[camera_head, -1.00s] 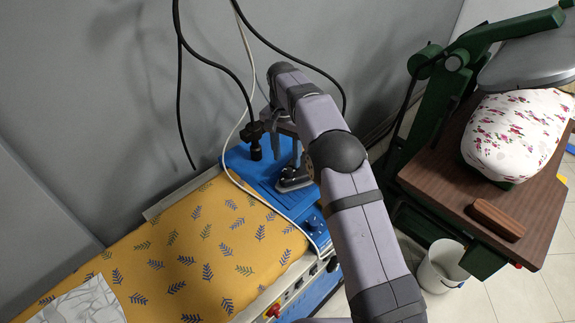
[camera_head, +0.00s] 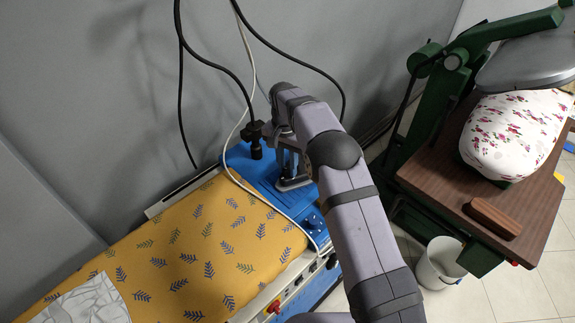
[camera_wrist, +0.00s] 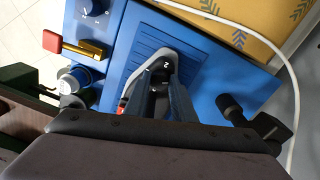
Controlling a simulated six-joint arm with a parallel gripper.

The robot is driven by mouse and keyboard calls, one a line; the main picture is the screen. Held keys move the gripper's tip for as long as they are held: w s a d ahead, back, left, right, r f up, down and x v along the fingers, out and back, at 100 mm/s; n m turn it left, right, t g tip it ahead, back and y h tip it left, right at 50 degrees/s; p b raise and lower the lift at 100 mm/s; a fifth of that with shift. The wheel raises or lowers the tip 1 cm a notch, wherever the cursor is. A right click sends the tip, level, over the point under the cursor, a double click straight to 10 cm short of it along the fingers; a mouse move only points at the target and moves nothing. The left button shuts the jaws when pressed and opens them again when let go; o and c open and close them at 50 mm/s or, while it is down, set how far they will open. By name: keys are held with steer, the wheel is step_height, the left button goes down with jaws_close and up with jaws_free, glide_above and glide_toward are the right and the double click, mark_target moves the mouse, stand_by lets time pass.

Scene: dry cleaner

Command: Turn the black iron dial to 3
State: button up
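The iron (camera_head: 294,184) rests on the blue plate in the head view, partly hidden by my arm. In the wrist view its black top part (camera_wrist: 163,67) carries a small white mark resembling a 2 or an N. The dial's full scale cannot be read. My gripper (camera_wrist: 164,92) is over the iron, its two grey-blue fingers reaching down close to this black part. A narrow dark gap shows between the fingers. Whether they touch or grip the dial cannot be told.
A white cable (camera_wrist: 290,70) curves past. The yellow leaf-patterned board (camera_head: 190,255) lies left; a green press (camera_head: 445,110) stands right.

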mark_target(287, 169)
steer(key=shift+m, duration=2.4)
steer(key=o, duration=1.1)
steer(key=shift+c, duration=0.2)
steer(key=shift+w+a+r+b, duration=0.1)
steer(key=shift+r+b, duration=0.45)
steer(key=shift+r, duration=1.3)
steer(key=shift+w+r+b, duration=0.1)
steer(key=shift+r+b, duration=0.45)
steer(key=shift+r, duration=1.3)
